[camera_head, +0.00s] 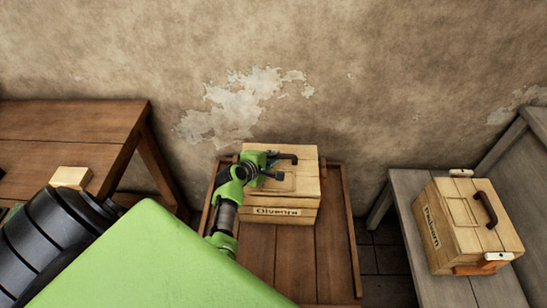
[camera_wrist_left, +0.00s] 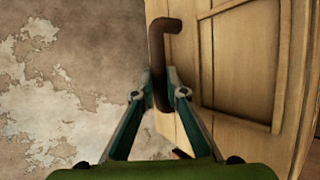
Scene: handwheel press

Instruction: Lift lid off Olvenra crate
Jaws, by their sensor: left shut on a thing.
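The pale wooden Olvenra crate (camera_head: 284,214) stands on a brown wooden table, its name on the front face. Its lid (camera_head: 299,183) lies level on top; I see no clear gap below it. My left gripper (camera_head: 272,164) is over the lid, shut on the dark lid handle (camera_head: 288,156). In the left wrist view, the fingers of my left gripper (camera_wrist_left: 159,78) close on both sides of the handle (camera_wrist_left: 158,45), with the lid's panelled top (camera_wrist_left: 240,65) beside it. My right gripper does not show.
A second labelled crate (camera_head: 467,236) with a dark handle and white-ended latches stands on a grey bench (camera_head: 409,222) at right. A brown table (camera_head: 70,121) at left carries a small wooden block (camera_head: 71,177). A peeling wall (camera_head: 330,70) rises close behind.

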